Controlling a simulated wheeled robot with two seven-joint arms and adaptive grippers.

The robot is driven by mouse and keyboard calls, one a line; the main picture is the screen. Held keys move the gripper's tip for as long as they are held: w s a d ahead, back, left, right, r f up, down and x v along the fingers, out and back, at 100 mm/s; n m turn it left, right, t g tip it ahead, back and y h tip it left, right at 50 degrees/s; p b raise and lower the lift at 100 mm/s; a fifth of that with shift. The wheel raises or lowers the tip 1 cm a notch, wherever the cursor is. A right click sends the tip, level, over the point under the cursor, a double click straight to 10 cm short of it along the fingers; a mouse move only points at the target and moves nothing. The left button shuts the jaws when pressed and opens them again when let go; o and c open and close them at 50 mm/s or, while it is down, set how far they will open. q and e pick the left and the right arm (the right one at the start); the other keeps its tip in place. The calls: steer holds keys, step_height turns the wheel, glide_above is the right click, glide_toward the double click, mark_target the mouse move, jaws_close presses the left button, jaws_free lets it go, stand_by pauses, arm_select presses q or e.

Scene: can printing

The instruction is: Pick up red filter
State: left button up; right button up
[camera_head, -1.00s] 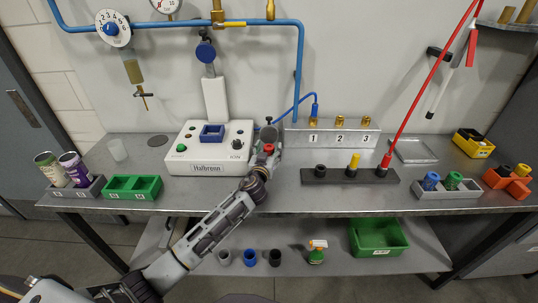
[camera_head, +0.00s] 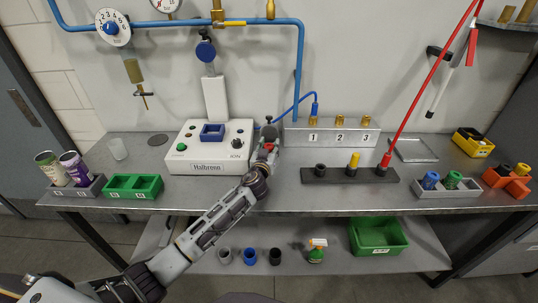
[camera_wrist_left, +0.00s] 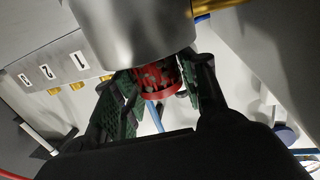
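A red filter (camera_wrist_left: 157,80), a short patterned cylinder, is between the green-padded fingers of my left gripper (camera_wrist_left: 162,92) in the left wrist view. A large silver cylinder (camera_wrist_left: 135,30) covers its upper part. I cannot tell if both pads press on the red filter. In the head view my left gripper (camera_head: 268,143) is just right of the white Halbronn machine (camera_head: 209,147), at the left end of the numbered box. A small red patch shows between its fingers there. My right gripper is not in view.
The numbered metal box (camera_head: 332,135) stands at the back, with a dark rack (camera_head: 338,175) in front holding black, yellow and red connectors. The table's front middle is clear.

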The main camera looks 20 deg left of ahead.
arm_select(q)
steer(key=c, duration=0.5)
steer(key=shift+r, duration=0.15)
steer(key=shift+r, duration=4.9)
